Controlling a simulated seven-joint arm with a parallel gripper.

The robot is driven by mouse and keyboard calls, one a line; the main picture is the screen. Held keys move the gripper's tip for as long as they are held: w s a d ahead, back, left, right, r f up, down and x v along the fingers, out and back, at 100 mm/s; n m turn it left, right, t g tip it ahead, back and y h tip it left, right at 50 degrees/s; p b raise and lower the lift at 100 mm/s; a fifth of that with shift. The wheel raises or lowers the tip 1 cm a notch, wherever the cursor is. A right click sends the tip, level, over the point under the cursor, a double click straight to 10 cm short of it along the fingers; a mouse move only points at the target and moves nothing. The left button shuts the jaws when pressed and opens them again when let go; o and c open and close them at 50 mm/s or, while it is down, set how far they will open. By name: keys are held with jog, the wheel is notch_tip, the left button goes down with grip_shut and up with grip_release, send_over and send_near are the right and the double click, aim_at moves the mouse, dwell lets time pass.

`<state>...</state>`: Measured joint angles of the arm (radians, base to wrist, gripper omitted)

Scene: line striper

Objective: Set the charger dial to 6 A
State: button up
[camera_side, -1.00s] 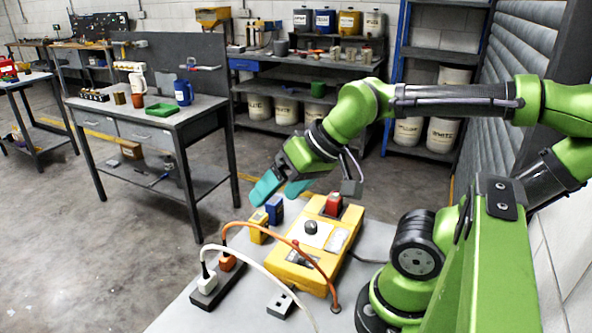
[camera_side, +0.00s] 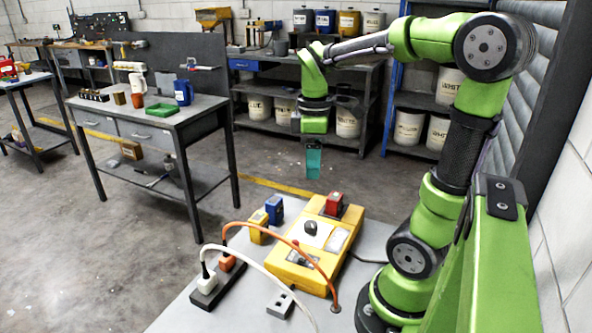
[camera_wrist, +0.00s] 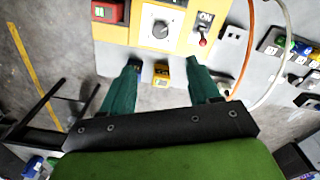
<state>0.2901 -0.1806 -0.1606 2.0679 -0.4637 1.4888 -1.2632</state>
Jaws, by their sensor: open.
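The yellow charger (camera_side: 315,240) lies on the grey bench top, with a dark round dial (camera_side: 311,228) on a light plate on its upper face. In the wrist view the charger (camera_wrist: 187,12) shows at the top, and its dial (camera_wrist: 160,29) sits on a white scale plate whose figures are too small to read. A red switch lever (camera_wrist: 203,42) under an ON label is beside it. My gripper (camera_side: 313,172) points down above the charger's far end, clear of it. In the wrist view my gripper (camera_wrist: 164,68) has its teal fingers wide apart with nothing held between them.
An orange cable (camera_side: 290,240) arches over the charger; a white cable (camera_side: 262,263) runs in front from a power strip (camera_side: 212,290).

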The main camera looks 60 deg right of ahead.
aim_at(311, 224)
notch_tip(311, 224, down, 17)
jog(key=shift+r, duration=0.2)
dwell(0.3)
jog(key=c, duration=1)
jog(key=shift+c, duration=0.2)
